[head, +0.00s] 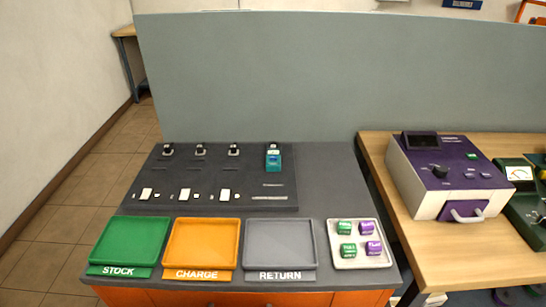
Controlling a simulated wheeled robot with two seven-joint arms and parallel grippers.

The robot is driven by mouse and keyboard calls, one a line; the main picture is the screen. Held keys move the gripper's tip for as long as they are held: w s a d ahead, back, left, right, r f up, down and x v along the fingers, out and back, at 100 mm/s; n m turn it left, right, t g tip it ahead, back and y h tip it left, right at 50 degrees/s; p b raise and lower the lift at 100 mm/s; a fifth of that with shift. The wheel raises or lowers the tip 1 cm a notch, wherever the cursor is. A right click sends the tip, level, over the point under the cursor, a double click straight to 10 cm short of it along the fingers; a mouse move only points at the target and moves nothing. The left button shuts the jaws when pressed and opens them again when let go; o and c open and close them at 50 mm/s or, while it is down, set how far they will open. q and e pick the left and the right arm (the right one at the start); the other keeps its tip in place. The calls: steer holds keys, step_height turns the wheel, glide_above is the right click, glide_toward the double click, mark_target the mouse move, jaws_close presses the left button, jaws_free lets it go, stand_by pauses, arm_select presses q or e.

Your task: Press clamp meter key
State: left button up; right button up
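No thing in view is plainly labelled as a clamp meter, and the small print is too small to read. In the head view a purple and white instrument (446,176) stands on the wooden bench at the right. It has a dark display (420,141), a black knob (440,171), a small green key (472,156) and a pale front handle (466,213). Beside it a dark green instrument (524,200) with a dial meter (518,173) is cut by the right edge. Neither of my grippers is in view.
A dark panel (210,175) with several slots holds a teal block (273,160). Green STOCK (130,241), orange CHARGE (202,243) and grey RETURN (279,244) trays are empty. A white tray (345,261) holds green and purple cubes. A grey partition (300,75) stands behind.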

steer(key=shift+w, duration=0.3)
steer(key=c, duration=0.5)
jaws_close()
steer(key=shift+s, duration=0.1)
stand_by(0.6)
